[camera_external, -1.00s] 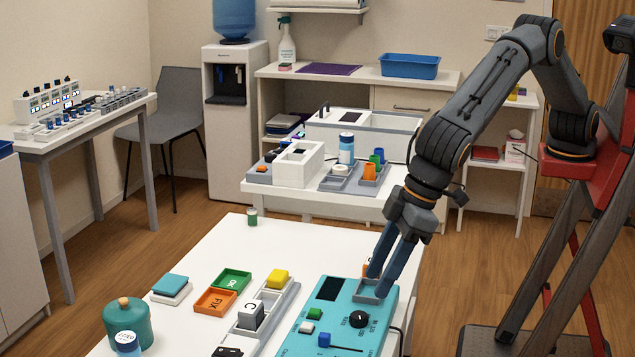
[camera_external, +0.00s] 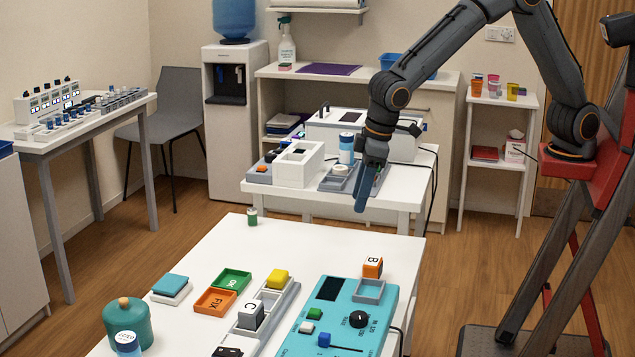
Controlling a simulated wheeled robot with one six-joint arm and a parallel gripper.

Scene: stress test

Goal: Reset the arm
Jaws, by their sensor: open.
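My arm reaches in from the right, from its red mount, with the elbow raised. My gripper (camera_external: 362,205) points down above the far right part of the front white table (camera_external: 215,255), clear of its top. The blue fingers overlap in this view, so the gap between them is hard to see; nothing shows held in them. Below it stand the teal control panel (camera_external: 330,335), with a grey square tray (camera_external: 368,291) on it, and an orange block marked B (camera_external: 373,267) at the tray's back edge.
The front table also bears a green tray (camera_external: 231,280), an orange tray (camera_external: 214,302), a yellow block (camera_external: 277,279), a grey C block (camera_external: 251,315) and a teal jar (camera_external: 129,322). A second white table (camera_external: 395,200) with boxes and a bottle stands behind my gripper.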

